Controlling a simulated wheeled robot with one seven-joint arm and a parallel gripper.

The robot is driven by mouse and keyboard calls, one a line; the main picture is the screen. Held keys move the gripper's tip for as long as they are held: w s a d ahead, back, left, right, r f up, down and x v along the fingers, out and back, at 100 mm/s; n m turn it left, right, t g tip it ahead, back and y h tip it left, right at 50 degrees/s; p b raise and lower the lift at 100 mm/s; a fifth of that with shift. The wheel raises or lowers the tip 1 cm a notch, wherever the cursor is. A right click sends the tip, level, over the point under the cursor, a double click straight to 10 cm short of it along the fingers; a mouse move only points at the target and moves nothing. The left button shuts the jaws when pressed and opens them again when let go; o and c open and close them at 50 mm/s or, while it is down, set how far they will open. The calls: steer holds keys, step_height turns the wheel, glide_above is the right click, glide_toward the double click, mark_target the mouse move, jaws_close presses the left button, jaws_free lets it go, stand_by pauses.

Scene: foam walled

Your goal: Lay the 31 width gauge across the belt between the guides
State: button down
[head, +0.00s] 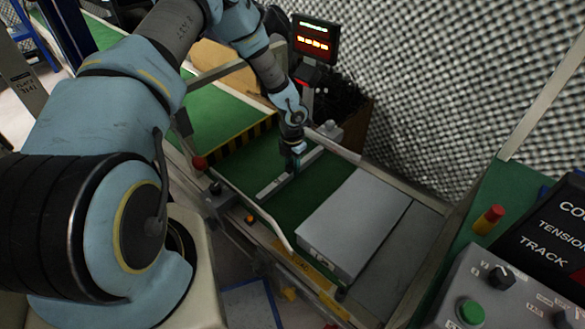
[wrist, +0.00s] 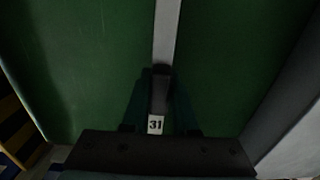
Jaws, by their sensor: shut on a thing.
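The 31 width gauge (head: 273,187) is a thin pale bar set crosswise over the green belt (head: 300,199). In the wrist view the gauge (wrist: 165,32) runs away from me, with its "31" label near the gripper. My gripper (head: 294,154) is shut on the gauge near its middle; the dark fingers (wrist: 160,75) close on the bar in the wrist view. The bar is on or just above the belt; I cannot tell which. One pale guide (head: 268,219) runs along the near side, another (head: 338,150) along the far side. Contact between bar ends and guides is unclear.
A grey flat-topped box (head: 345,222) sits on the belt to the right of the gauge. A black-and-yellow striped bar (head: 240,137) crosses at the left. A display (head: 315,41) stands behind. A control panel (head: 510,290) is at the lower right.

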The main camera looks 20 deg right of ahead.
steer(key=c, duration=0.7)
jaws_free()
